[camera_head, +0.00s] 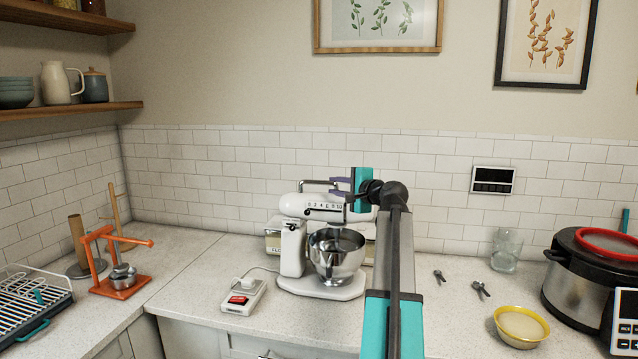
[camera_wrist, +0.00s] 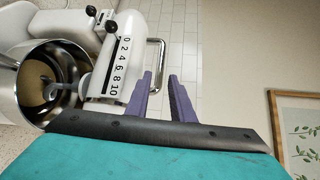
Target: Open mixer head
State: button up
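The white stand mixer (camera_head: 292,250) stands on the counter with its head (camera_head: 310,207) level over a steel bowl (camera_head: 336,258). A metal handle (camera_head: 313,181) rises from the top of the head. In the wrist view the head (camera_wrist: 130,45) carries a number scale, and the handle (camera_wrist: 162,55) juts out to its right. My gripper (camera_head: 333,186) is just above the head at the handle's right end. Its purple fingers (camera_wrist: 160,76) are apart, with the handle's outer bar appearing between their tips. Contact cannot be told.
A white scale-like device (camera_head: 243,297) sits left of the mixer. An orange stand (camera_head: 120,281) is farther left. A glass (camera_head: 506,252), yellow bowl (camera_head: 521,327) and dark cooker (camera_head: 590,290) are at right. The tiled wall (camera_head: 430,160) is close behind the mixer.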

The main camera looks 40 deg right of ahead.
aim_at(321, 182)
jog(key=p+x, duration=0.2)
jog(key=x, duration=0.7)
jog(key=shift+w+d+r+p, duration=0.1)
jog(key=shift+w+p, duration=0.1)
jog(key=shift+p, duration=0.1)
jog(key=shift+w+d, duration=0.1)
jog(key=shift+w, duration=0.5)
